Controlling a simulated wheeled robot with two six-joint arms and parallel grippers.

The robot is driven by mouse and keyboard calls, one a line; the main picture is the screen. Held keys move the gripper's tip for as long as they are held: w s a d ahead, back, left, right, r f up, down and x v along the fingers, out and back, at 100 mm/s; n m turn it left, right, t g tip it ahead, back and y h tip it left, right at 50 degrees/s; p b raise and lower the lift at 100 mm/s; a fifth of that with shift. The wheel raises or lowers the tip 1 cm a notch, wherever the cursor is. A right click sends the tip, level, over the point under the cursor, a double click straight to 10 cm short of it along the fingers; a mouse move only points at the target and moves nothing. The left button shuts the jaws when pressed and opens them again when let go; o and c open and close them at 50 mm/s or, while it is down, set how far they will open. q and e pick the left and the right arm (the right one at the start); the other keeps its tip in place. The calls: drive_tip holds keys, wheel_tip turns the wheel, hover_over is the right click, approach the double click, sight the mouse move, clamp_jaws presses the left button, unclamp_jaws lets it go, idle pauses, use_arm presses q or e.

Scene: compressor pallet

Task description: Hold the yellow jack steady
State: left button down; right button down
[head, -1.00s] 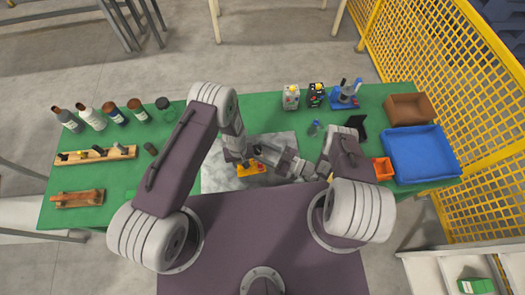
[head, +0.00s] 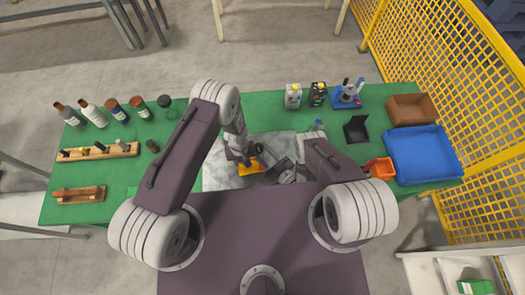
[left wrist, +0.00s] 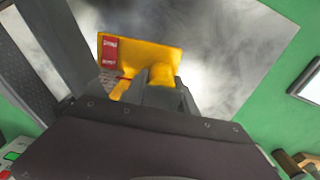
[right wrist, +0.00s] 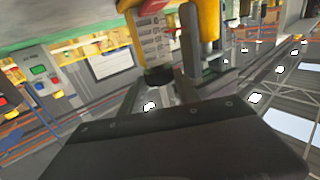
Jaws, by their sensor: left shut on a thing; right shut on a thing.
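The yellow jack (head: 251,167) is on the grey mat in the middle of the green table, partly hidden by my arms. In the left wrist view its yellow body (left wrist: 155,54) has a red and white label, and my left gripper (left wrist: 160,92) is shut on a yellow upright part of it. In the head view my left gripper (head: 243,158) comes down on the jack from above. My right gripper (head: 271,168) is low at the jack's right side. In the right wrist view it is shut around a dark-ended grey part (right wrist: 158,72), beside yellow parts (right wrist: 208,18).
The grey mat (head: 217,177) lies under the jack. A blue tray (head: 455,165), a brown box (head: 410,110) and an orange bin (head: 380,167) are at the right. Several bottles and a wooden rack (head: 128,150) are at the left. A yellow mesh fence (head: 440,60) stands behind the right end.

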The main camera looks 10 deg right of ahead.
drive_tip(key=c, duration=0.9)
unclamp_jaws()
drive_tip(key=shift+o, duration=0.2)
drive_tip(key=shift+w, duration=0.1)
